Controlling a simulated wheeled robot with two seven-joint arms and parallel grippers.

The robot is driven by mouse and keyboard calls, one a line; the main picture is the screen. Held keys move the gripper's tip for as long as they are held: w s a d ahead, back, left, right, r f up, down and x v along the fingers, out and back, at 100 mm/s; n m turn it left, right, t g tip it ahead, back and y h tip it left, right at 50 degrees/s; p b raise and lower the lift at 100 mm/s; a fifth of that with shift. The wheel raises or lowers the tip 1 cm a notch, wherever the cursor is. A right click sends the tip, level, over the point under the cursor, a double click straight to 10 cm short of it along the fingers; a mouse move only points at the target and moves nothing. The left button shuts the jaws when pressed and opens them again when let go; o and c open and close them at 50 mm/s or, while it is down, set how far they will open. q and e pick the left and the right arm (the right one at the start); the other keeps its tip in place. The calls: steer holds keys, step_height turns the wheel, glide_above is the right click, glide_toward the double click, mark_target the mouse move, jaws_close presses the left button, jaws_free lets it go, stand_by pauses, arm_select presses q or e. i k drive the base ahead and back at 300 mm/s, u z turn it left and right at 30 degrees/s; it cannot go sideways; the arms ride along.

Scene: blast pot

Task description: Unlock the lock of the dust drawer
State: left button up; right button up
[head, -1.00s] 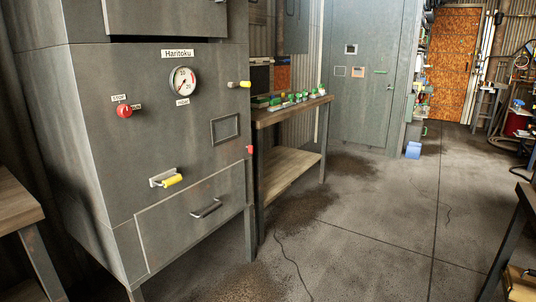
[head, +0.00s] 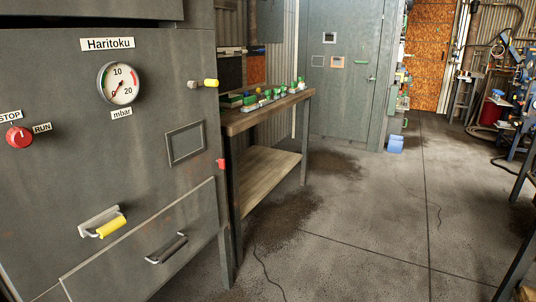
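The dust drawer (head: 190,230) is the wide panel at the bottom of the grey Haritoku cabinet, with a metal bar handle (head: 167,248). Its front looks flush with the cabinet. A second yellow-tipped lever (head: 210,83) is higher up at the cabinet's right edge. Neither of my grippers shows.
A gauge (head: 117,84) and a red STOP/RUN knob (head: 18,136) are on the cabinet front. A wooden workbench (head: 238,122) with small green-topped items stands right of the cabinet. The concrete floor (head: 350,225) in front is mostly open, with a thin cable on it.

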mark_target(221, 162)
steer(key=u, duration=0.1)
steer(key=i, duration=0.95)
steer(key=u, duration=0.9)
steer(key=i, duration=0.5)
steer(key=u, duration=0.4)
